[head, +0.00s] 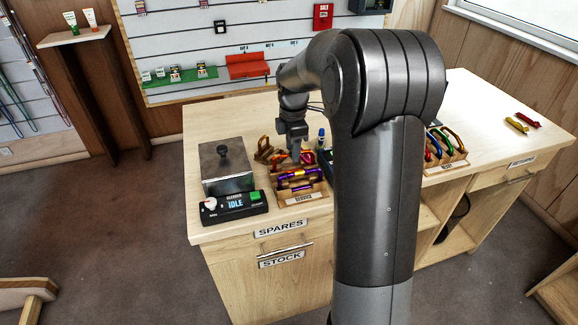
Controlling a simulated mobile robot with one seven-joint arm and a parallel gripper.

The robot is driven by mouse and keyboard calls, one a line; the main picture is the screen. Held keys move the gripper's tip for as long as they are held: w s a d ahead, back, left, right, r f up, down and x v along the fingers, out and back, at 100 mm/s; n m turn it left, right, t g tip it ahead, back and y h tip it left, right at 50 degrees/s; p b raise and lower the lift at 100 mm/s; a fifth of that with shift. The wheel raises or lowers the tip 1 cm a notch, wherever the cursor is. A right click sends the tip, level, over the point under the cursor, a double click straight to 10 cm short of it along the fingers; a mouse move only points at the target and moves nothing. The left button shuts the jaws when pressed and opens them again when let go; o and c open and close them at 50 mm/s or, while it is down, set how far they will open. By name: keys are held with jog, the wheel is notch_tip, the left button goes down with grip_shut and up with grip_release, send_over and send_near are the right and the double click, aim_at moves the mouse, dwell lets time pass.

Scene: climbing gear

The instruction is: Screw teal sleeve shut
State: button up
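A wooden rack (313,191) with a small front label, apparently SERVICE, stands on the workbench. It holds several carabiners, among them purple and gold ones (297,176), with an orange one (279,158) and a red one (308,156) behind. My gripper (296,157) points down at the back of this rack, among or just above the rear carabiners. It is too small and dark to tell whether its fingers are open, shut or touching anything. I cannot make out a teal sleeve; it may be hidden by my gripper or arm.
A metal box with a black knob (225,182) and a control unit reading IDLE (233,206) stand left of the rack. A bronze item (263,149) is behind. Right of my arm is another carabiner rack (447,158). The bench's back left (215,125) is clear.

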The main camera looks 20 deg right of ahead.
jog(key=shift+f, duration=1.2)
jog(key=shift+s, duration=0.15)
jog(key=shift+s, duration=0.7)
jog(key=shift+r, duration=0.1)
jog(key=shift+r, duration=1.35)
